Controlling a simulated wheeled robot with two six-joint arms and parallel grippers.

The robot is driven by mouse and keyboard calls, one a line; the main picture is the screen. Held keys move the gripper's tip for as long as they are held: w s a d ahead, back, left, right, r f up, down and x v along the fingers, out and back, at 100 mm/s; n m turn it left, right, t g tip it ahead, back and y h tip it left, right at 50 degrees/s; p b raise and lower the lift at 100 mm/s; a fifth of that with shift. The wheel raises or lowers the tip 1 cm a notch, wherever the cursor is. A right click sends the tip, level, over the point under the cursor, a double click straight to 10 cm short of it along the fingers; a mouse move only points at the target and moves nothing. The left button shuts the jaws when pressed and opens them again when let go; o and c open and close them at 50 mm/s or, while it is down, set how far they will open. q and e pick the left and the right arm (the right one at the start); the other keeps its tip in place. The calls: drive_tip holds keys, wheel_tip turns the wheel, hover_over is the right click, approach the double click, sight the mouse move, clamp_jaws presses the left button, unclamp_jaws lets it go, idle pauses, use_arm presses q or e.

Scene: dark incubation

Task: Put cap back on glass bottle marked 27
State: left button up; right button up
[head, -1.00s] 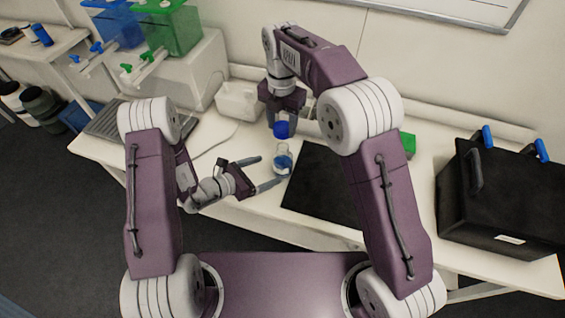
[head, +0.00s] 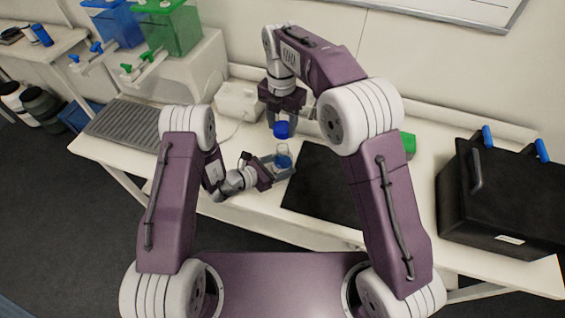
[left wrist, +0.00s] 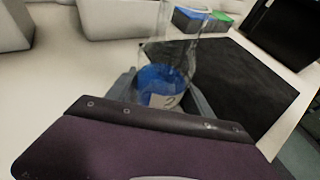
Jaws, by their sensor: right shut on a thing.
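My right gripper (head: 282,122) is shut on a blue cap (head: 281,131) and holds it above and slightly behind the bottle. The clear glass bottle (head: 283,160) with blue liquid stands upright on the table and has no cap on it. It also shows in the left wrist view (left wrist: 165,82), with a white label on which a 2 can be read; the rest is hidden. My left gripper (head: 277,166) is open, with one finger on either side of the bottle. Its fingers also show around the bottle in the left wrist view (left wrist: 163,98).
A black mat (head: 322,190) lies right of the bottle. A black box with blue handles (head: 500,195) stands at the far right. A white bin (head: 238,102) is behind, left of the right gripper. A grey ribbed tray (head: 135,125) lies at the left. A green item (head: 408,143) is partly hidden by my right arm.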

use_arm(q)
clamp_jaws()
use_arm(e)
hover_over(282, 143)
drive_tip(key=s, duration=0.2)
drive_tip(key=shift+f, duration=2.5)
drive_tip(key=shift+f, duration=0.1)
drive_tip(key=shift+f, duration=0.8)
drive_tip(key=shift+f, duration=0.6)
